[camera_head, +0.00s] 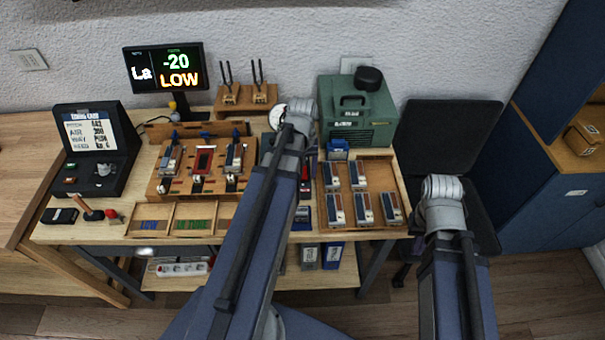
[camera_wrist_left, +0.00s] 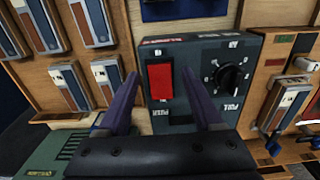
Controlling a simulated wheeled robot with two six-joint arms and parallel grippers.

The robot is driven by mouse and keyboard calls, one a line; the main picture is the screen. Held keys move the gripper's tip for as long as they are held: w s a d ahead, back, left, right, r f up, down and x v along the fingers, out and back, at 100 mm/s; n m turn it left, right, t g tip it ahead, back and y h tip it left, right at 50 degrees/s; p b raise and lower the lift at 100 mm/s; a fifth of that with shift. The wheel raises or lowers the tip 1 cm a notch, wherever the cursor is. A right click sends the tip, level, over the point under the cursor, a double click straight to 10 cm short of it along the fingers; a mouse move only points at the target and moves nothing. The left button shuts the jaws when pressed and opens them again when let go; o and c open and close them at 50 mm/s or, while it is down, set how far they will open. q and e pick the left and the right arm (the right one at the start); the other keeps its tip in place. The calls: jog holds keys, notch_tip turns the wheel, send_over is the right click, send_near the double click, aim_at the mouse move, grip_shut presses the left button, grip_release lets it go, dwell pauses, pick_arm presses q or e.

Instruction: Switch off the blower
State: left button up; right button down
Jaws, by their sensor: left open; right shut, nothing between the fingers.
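The green blower (camera_head: 351,128), with a handle and a black cap on top, stands at the back right of the bench. A dark control box (camera_wrist_left: 190,50) fills the middle of the left wrist view, with a red rocker switch (camera_wrist_left: 160,82) and a black dial (camera_wrist_left: 233,76). In the head view, my left arm hides most of this box. My left gripper (camera_wrist_left: 161,78) is open, with its two fingers on either side of the red switch in the picture; I cannot tell whether they touch the box. My right gripper (camera_head: 442,188) is shut and empty, right of the bench.
A tray of key blocks (camera_head: 361,227) lies right of the control box. A wooden stand with red and blue parts (camera_head: 203,160) lies to the left. The monitor (camera_head: 165,68) reads "La -20 LOW". A dark chair (camera_head: 448,130) stands at the right.

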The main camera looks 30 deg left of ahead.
pick_arm(q)
grip_shut()
dwell(0.5)
